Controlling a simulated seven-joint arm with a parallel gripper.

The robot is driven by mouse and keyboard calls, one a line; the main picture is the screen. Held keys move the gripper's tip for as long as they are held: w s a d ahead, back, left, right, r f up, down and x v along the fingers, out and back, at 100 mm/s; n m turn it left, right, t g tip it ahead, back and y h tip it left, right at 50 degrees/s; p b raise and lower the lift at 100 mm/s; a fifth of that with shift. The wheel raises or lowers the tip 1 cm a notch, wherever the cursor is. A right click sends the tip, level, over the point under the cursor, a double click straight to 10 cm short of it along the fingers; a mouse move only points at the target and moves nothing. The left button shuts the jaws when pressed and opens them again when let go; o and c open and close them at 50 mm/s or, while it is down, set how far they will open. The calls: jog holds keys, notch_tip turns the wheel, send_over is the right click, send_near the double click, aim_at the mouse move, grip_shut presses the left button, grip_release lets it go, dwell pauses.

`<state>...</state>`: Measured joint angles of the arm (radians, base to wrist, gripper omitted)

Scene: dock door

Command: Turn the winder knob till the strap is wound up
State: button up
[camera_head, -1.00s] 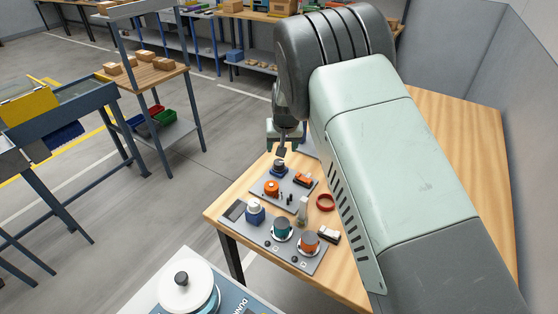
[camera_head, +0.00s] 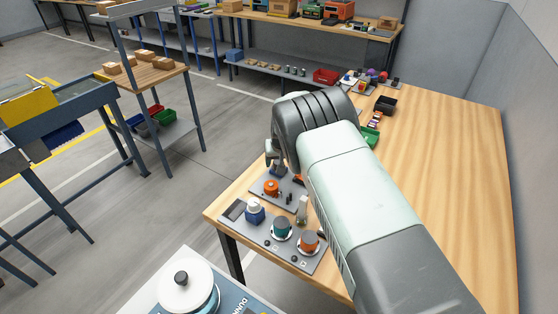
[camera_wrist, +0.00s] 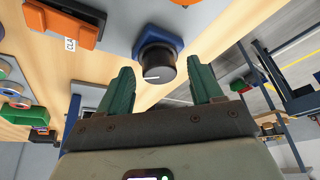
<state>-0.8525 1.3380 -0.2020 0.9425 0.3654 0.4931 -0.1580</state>
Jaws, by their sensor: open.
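A black round knob (camera_wrist: 158,74) with a white pointer line stands on a blue base in the wrist view. It lies between and just beyond the two green fingertips of my gripper (camera_wrist: 160,64), with a visible gap on each side. My gripper is open and empty. In the head view the blue base (camera_head: 278,171) is partly hidden by my wrist, and the knob's top is covered. I cannot make out a strap, and no label shows that this knob is the winder.
An orange knob (camera_head: 271,187) stands near the blue base. An orange block (camera_wrist: 62,22) with a label shows in the wrist view. A front panel holds a blue-and-white part (camera_head: 255,212), a teal knob (camera_head: 281,229) and an orange-topped knob (camera_head: 309,241). The right tabletop (camera_head: 450,190) is clear.

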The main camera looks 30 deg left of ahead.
jog(key=c, duration=1)
jog(key=shift+c, duration=0.2)
jog(key=shift+m, duration=0.4)
jog(key=shift+s+a+m+h, duration=0.1)
jog(key=shift+m+h, duration=0.3)
jog(key=shift+m, duration=0.5)
jog(key=shift+m+t+h, duration=0.4)
jog(key=shift+m+h, duration=0.2)
jog(key=shift+m, duration=1.1)
jog(key=o, duration=1)
